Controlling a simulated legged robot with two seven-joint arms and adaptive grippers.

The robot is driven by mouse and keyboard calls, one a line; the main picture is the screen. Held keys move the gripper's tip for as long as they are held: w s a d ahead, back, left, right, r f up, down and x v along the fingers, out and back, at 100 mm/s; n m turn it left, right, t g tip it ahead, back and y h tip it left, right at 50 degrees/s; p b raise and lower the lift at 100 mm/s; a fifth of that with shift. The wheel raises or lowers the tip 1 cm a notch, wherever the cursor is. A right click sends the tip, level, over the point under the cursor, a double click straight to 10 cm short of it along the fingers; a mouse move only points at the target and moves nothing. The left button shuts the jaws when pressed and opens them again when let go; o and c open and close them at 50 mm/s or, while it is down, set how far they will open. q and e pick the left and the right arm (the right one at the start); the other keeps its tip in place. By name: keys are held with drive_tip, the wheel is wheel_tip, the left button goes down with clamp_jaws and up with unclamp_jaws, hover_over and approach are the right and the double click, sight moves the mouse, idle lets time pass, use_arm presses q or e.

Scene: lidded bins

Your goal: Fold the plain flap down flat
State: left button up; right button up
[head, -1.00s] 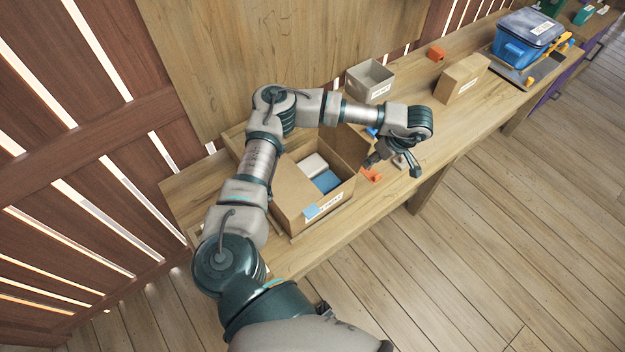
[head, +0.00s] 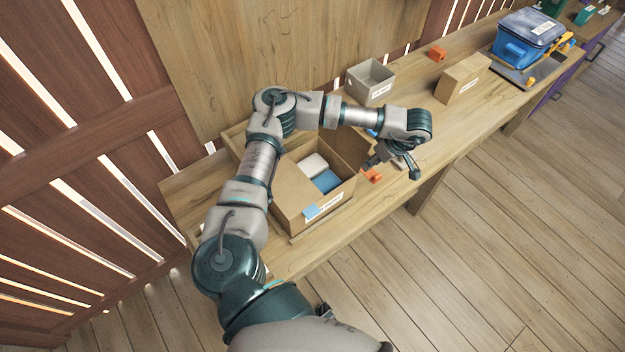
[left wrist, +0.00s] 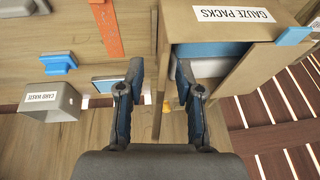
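An open cardboard box (head: 333,204) stands on the bench; white and blue packs show inside. Its plain flap (head: 346,148) stands up on the right side, partly behind my arm. In the left wrist view the plain flap (left wrist: 167,60) shows nearly edge-on, near one fingertip; contact cannot be told. The other flap (head: 290,188), by a blue tab (head: 312,211), slants over the box's left part; it also shows in the left wrist view (left wrist: 250,75). My left gripper (head: 391,168) is open, right of the box; its fingers (left wrist: 160,78) are apart. My right gripper is not in view.
An orange piece (head: 372,176) lies close to the gripper. A grey bin (head: 369,84), a closed carton (head: 463,78), an orange block (head: 437,53) and a blue lidded bin (head: 523,42) stand farther along the bench. A wooden panel rises behind.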

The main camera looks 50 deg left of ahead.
use_arm(q)
drive_tip(key=shift+f, duration=0.4)
drive_tip(key=shift+r, duration=0.1)
idle(0.8)
